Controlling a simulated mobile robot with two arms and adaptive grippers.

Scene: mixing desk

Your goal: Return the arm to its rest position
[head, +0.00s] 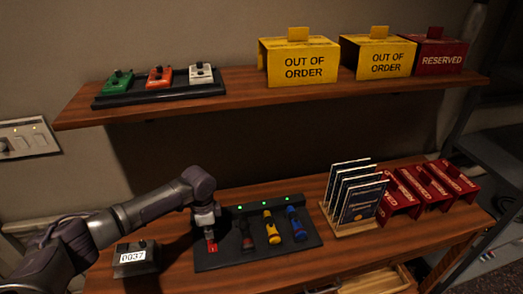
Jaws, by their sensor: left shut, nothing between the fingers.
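My left arm reaches in from the left, and its gripper (207,232) points down over the left part of a black tray (262,258). The gripper is shut. A small red piece (211,246) shows just below the fingertips; I cannot tell whether the fingers touch it. To its right on the tray are a dark red item (247,238), a yellow item (271,229) and a blue item (295,224). Several green lights glow along the tray's back bar. My right gripper is not in view.
A box labelled 0037 (134,258) stands close beside my arm. Upright booklets (361,199) in a wooden rack and red signs (438,184) stand at right. Above, a shelf (225,98) holds pedals and yellow OUT OF ORDER signs (302,66). An open drawer (375,283) is below.

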